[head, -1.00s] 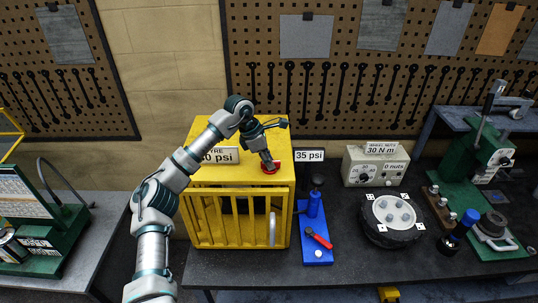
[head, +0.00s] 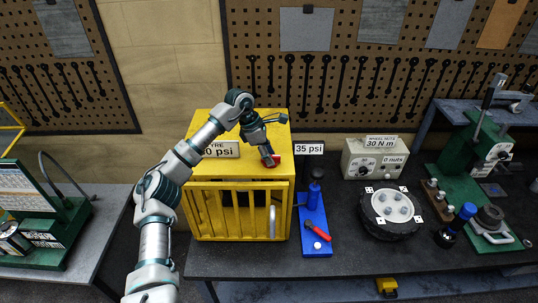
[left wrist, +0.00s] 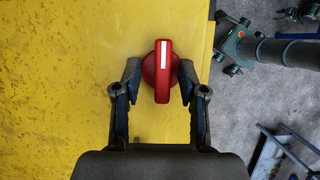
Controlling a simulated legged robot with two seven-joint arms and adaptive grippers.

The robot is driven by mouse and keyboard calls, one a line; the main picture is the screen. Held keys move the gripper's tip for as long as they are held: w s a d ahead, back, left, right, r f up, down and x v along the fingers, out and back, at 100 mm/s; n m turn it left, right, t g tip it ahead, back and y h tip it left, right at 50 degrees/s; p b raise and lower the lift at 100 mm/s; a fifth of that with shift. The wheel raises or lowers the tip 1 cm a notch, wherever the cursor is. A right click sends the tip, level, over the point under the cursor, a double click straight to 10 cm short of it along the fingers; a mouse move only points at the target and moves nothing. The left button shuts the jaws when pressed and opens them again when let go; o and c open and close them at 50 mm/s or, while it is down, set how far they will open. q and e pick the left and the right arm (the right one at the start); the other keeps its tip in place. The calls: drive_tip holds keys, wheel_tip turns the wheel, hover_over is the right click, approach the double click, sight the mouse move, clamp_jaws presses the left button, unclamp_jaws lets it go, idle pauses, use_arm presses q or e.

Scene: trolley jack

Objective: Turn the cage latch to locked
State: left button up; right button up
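The yellow cage (head: 205,128) stands on the bench with its barred door (head: 238,212) shut across the front. The cage latch is a red round knob (head: 273,161) on its top near the right edge. In the left wrist view the red latch (left wrist: 163,70) has a raised grip bar with a white line pointing nearly straight up the picture. My left gripper (head: 267,154) is over the latch. Its two fingers (left wrist: 159,82) are open, one on each side of the grip bar, with gaps between. In the head view the fingers partly hide the latch. My right gripper is not in view.
A blue stand (head: 314,225) with a red-handled tool is just right of the cage. A wheel (head: 392,213) and a grey box with dials (head: 374,160) are farther right. Signs reading psi stand by the cage. A pegboard (head: 400,75) is behind.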

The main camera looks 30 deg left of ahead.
use_arm(q)
drive_tip(key=shift+a, duration=0.15)
drive_tip(key=v, duration=1.1)
drive_tip(key=shift+a+r, duration=0.25)
drive_tip(key=shift+r, duration=0.1)
